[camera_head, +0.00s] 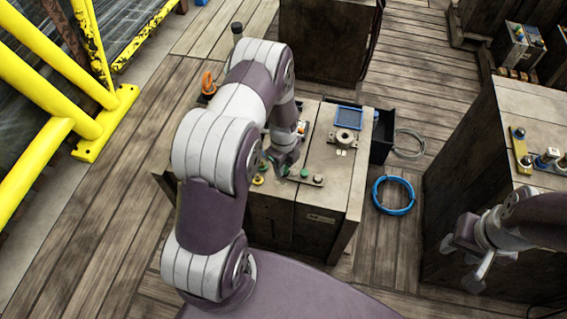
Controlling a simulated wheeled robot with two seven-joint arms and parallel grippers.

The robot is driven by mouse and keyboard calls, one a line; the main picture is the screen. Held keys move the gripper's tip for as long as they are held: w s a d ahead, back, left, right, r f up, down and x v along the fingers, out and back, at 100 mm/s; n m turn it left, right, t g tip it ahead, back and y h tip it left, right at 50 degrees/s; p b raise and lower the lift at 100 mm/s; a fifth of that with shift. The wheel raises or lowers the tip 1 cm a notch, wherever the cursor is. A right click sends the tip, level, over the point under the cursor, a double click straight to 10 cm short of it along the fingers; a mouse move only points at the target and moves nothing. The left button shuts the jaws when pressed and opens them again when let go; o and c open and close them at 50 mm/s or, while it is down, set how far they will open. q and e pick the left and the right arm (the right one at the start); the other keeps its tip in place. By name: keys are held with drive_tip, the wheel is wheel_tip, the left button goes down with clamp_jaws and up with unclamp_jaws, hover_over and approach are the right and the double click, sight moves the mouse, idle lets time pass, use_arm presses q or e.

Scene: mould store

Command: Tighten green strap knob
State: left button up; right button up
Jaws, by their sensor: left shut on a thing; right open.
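The wooden crate-like mould box (345,190) stands in the middle. On its near top edge is a metal strap bar with a green knob (304,173) and a small pale knob (318,178). My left gripper (281,169) points down at this edge, just left of that green knob. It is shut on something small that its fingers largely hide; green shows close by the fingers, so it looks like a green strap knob. My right gripper (472,263) is open and empty, beside the right-hand box's near left side, apart from the strap.
A blue hose coil (393,195) and a grey cable coil (409,143) lie on the plank floor. The right-hand box (480,150) carries a yellow strap (520,152). Yellow railing (60,75) stands at left. A blue-framed tray (348,117) and orange clamp (208,84) are near the middle box.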

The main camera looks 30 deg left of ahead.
idle(0.4)
use_arm(q)
drive_tip(key=o, duration=1)
drive_tip(key=shift+o, duration=0.2)
drive_tip(key=shift+r, duration=0.1)
wheel_tip(320, 180, up, 12)
drive_tip(key=shift+r+p, duration=0.25)
drive_tip(key=shift+p, duration=0.1)
